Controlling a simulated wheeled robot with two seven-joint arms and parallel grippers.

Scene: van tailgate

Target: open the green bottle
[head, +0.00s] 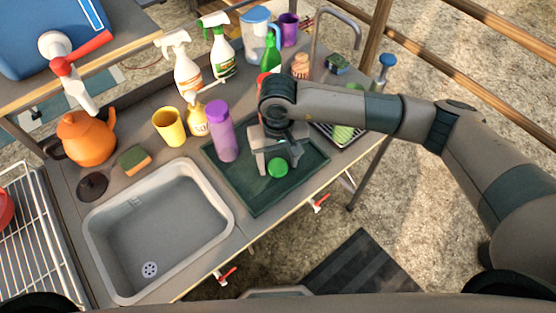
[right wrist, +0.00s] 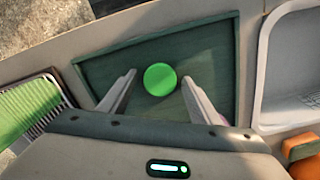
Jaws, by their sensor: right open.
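A round green disc, like a bottle cap (head: 278,168), lies low over the dark green tray (head: 258,204). In the right wrist view the green cap (right wrist: 160,79) shows between my open fingers, with gaps on both sides. My right gripper (head: 274,163) is open, pointing down over the tray. No bottle body shows under the cap. A slim green bottle (head: 270,51) stands upright at the back, behind my right wrist. A light green thing (head: 343,132) is in the rack on the right; it also shows in the right wrist view (right wrist: 28,108). My left gripper is out of view.
A purple bottle (head: 221,136) stands at the tray's left, close to my right gripper. A yellow cup (head: 170,126), a yellow bottle (head: 197,119) and spray bottles (head: 187,77) stand behind. The grey sink (head: 160,230) is empty. A tap (head: 335,17) rises at the back right.

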